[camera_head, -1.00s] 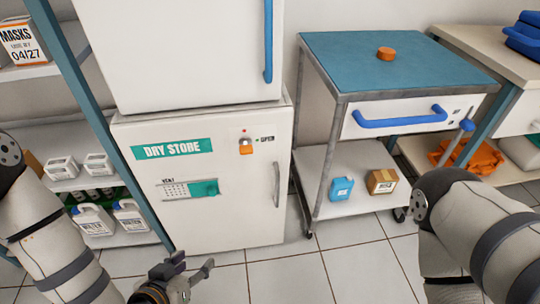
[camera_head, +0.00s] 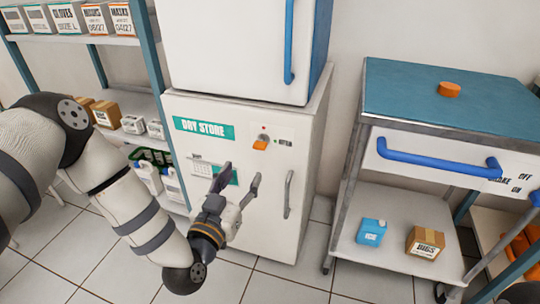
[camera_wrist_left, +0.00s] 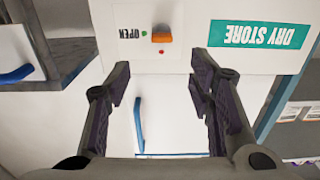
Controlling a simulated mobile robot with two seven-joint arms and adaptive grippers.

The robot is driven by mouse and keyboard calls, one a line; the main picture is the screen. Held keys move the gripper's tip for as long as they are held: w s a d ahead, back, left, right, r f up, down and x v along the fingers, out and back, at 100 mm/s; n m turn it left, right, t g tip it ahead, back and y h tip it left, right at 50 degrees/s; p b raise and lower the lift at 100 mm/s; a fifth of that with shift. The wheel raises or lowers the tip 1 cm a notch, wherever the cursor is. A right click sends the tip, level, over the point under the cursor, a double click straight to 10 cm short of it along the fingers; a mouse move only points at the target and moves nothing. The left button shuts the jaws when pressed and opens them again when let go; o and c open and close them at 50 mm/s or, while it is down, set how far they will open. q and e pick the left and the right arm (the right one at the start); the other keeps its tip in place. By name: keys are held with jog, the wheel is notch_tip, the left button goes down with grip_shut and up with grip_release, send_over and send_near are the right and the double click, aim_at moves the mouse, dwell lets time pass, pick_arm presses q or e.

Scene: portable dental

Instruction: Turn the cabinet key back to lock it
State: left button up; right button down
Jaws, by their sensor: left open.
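The cabinet is a white door marked DRY STORE (camera_head: 204,128). Its small orange key (camera_head: 261,144) sits near the top of the door, left of the OPEN label (camera_head: 285,142). A red dot is above the key, and a green dot is on the OPEN side. My right gripper is out of view.
A grey door handle (camera_head: 288,194) is right of my left gripper. A blue-handled upper door (camera_head: 230,45) is above the cabinet. A shelf rack (camera_head: 162,90) stands left. A blue-topped cart (camera_head: 410,95) stands right. Floor tiles in front are clear.

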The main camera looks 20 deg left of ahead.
aim_at(258, 148)
pick_arm(q)
jog(key=w+b, duration=0.2)
jog(key=w, duration=1)
jog(key=shift+w, duration=0.1)
grip_shut()
